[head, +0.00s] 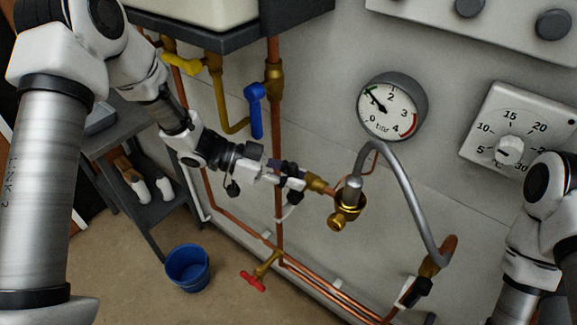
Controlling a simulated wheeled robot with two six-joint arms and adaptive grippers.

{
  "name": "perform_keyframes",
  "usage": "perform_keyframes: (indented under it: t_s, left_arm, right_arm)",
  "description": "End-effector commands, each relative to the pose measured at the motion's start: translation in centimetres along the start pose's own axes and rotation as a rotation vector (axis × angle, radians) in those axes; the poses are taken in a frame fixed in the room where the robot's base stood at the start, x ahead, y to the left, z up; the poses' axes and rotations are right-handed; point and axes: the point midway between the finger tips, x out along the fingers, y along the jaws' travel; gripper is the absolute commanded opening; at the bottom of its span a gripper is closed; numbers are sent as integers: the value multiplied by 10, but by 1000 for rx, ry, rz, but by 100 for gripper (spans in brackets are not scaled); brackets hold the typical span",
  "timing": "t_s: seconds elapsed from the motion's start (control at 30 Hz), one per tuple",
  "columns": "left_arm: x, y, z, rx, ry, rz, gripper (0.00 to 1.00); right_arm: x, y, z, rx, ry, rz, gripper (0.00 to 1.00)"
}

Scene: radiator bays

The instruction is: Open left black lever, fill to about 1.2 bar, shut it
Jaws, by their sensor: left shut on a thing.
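The pressure gauge (388,108) shows a 0 to 4 scale in bar. Its needle points to the upper left, near the 1 and close to a green mark. My left gripper (288,181) reaches in from the left and is shut at the left end of the brass filling fitting (347,204). The left black lever (294,197) is mostly covered by the fingers, so its angle is hard to tell. The right black lever (420,291) sits on the lower right valve below the grey braided hose (405,195). My right gripper is out of view; only its arm shows.
A blue lever (256,108) and a yellow lever (183,63) are on pipes under the boiler. A red-handled tap (254,281) is low at the wall, near a blue bucket (188,268). A dial thermostat (510,148) is at right. A grey shelf unit (120,150) stands left.

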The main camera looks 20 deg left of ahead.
Motion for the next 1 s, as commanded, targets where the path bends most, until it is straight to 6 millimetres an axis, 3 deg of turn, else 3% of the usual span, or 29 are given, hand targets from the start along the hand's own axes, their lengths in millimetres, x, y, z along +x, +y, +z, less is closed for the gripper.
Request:
perform_keyframes:
  t_s: [0.2, 0.7, 0.73, 0.77, 0.8, 1.0]
  left_arm:
    - [4, 4, -1, 40, -73, -16, 0]
    - [6, 5, 1, 53, -96, -20, 0]
    - [6, 5, 1, 53, -96, -20, 34]
    - [6, 5, 1, 53, -96, -20, 44]
    - [6, 5, 1, 53, -95, -21, 50]
    - [5, 4, 0, 54, -93, -22, 50]
  right_arm:
    - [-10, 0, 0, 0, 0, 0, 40]
    - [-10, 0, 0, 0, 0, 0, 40]
    - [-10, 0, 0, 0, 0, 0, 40]
    - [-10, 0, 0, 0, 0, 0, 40]
    - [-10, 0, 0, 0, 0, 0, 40]
    - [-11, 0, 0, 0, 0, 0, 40]
